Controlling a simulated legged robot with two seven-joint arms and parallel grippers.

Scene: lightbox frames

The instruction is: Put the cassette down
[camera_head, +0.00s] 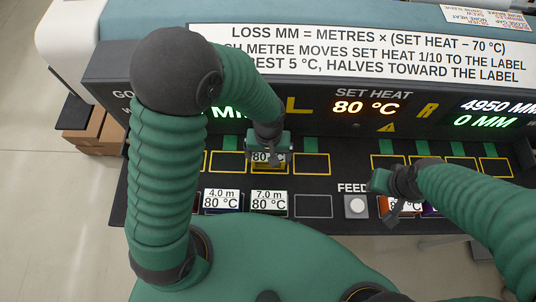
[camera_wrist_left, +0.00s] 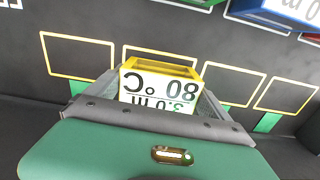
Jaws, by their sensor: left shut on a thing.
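The cassette is a yellow block with a white label reading 3.0 m, 80 °C, upside down in the left wrist view (camera_wrist_left: 160,85). My left gripper (camera_head: 268,158) is shut on it, with a finger at each side. In the head view, the cassette (camera_head: 266,157) is mostly covered by the gripper and is over a yellow-outlined slot in the upper row. I cannot tell whether it touches the panel. My right gripper (camera_head: 388,195) is at the right, close to an orange cassette (camera_head: 386,206); its fingers are too unclear to tell open from shut.
Empty yellow-outlined slots lie to the left (camera_head: 228,163) and right (camera_head: 311,164) of the held cassette. In the lower row are 4.0 m (camera_head: 221,200) and 7.0 m (camera_head: 269,200) cassettes, an empty slot (camera_head: 313,206) and the FEED button (camera_head: 356,206). The display reads SET HEAT 80 °C (camera_head: 366,107).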

